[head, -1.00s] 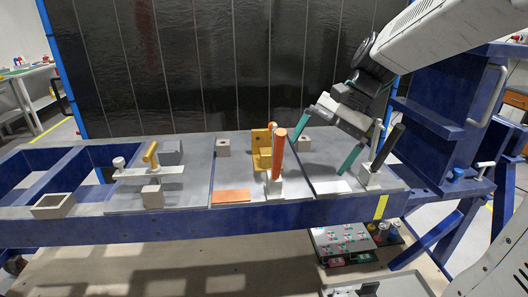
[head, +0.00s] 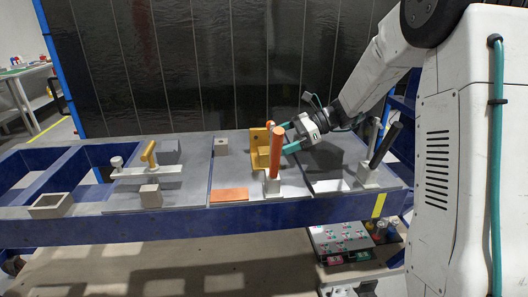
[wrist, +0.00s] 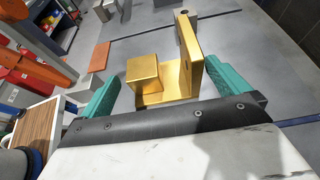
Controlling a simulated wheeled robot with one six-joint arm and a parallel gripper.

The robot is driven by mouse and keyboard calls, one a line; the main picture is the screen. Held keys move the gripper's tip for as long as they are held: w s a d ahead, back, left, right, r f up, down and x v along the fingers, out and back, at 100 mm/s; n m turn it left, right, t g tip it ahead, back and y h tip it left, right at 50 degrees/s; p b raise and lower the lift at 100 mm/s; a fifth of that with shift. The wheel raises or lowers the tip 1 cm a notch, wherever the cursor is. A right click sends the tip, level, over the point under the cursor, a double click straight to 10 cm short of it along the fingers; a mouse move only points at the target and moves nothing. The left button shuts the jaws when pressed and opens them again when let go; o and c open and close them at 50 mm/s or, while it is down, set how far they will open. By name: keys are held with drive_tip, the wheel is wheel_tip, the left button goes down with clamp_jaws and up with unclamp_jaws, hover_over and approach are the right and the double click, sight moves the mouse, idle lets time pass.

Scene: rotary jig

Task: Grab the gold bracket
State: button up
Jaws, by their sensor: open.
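The gold bracket (head: 261,148) stands on the grey jig table, behind and left of an orange upright handle. In the wrist view the bracket (wrist: 177,80) shows a block, a base and an upright plate. My gripper (head: 288,136) is open just right of the bracket in the head view. In the wrist view its two teal fingers (wrist: 160,92) stand apart, one on each side of the near part of the bracket. Whether the fingers touch it I cannot tell.
The orange handle (head: 276,158) rises from a clamp close in front of the bracket. A dark-handled clamp (head: 382,150) stands at the right. An orange plate (head: 229,195) lies at the front edge. A grey block (head: 221,146) stands behind left.

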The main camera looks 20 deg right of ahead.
sight(265, 148)
drive_tip(key=x, duration=0.4)
drive_tip(key=shift+a, duration=0.2)
drive_tip(key=c, duration=1)
drive_tip(key=shift+c, duration=0.6)
drive_tip(key=shift+r, duration=0.1)
